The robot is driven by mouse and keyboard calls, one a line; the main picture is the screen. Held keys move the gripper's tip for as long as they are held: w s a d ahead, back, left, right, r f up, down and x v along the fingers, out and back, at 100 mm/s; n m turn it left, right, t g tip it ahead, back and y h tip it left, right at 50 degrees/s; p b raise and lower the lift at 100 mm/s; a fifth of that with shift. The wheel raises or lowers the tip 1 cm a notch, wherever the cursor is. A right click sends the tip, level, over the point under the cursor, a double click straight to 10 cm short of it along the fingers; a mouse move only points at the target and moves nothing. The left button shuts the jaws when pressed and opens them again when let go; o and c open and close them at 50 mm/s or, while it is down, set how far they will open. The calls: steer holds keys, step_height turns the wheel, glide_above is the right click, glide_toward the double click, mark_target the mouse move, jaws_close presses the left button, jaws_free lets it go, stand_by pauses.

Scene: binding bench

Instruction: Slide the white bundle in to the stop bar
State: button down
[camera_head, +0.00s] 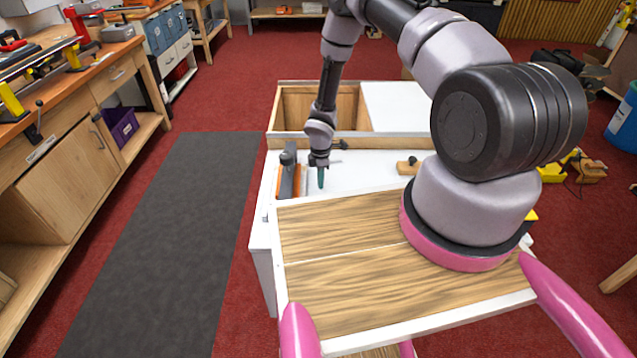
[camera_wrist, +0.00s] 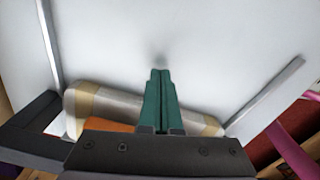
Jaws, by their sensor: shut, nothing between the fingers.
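My gripper (camera_head: 320,178) points down over the white bench top, its teal fingers shut with nothing between them. In the wrist view the gripper (camera_wrist: 160,78) covers the middle of a pale roll-like bundle with tan bands (camera_wrist: 110,102), which looks like the white bundle. The bundle lies crosswise behind the fingers; I cannot tell whether they touch it. In the head view a dark grey bar (camera_head: 288,160) and an orange piece (camera_head: 297,181) stand just left of the gripper. I cannot tell for certain which part is the stop bar. The bundle is hard to make out there.
Grey rails stand left (camera_wrist: 48,40) and right (camera_wrist: 268,92) on the white surface in the wrist view, with clear surface between. In the head view a small wooden block with a dark knob (camera_head: 408,167) is to the right, and an open wooden box (camera_head: 300,86) stands behind.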

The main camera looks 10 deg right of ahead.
steer(key=d+r+m+t, duration=0.1)
steer(key=d+r+m, duration=0.25)
steer(key=r, duration=1.15)
steer(key=d+r+m+t+h, duration=0.15)
steer(key=r+m, duration=0.25)
steer(key=r, duration=1.2)
steer(key=d+r+m+t, duration=0.1)
steer(key=d+r+m, duration=0.2)
steer(key=r, duration=1.2)
steer(key=s+r+m+t+y, duration=0.1)
steer(key=s+r+m, duration=0.6)
steer(key=s+r, duration=0.55)
steer(key=s+r+m+t+y, duration=0.1)
steer(key=s+r+m, duration=0.1)
steer(key=s+r, duration=0.2)
steer(key=s+a+r+m+t+y, duration=0.1)
steer(key=s+r+m, duration=0.2)
steer(key=s, duration=0.6)
steer(key=shift+r+t, duration=0.35)
steer(key=shift+r, duration=0.2)
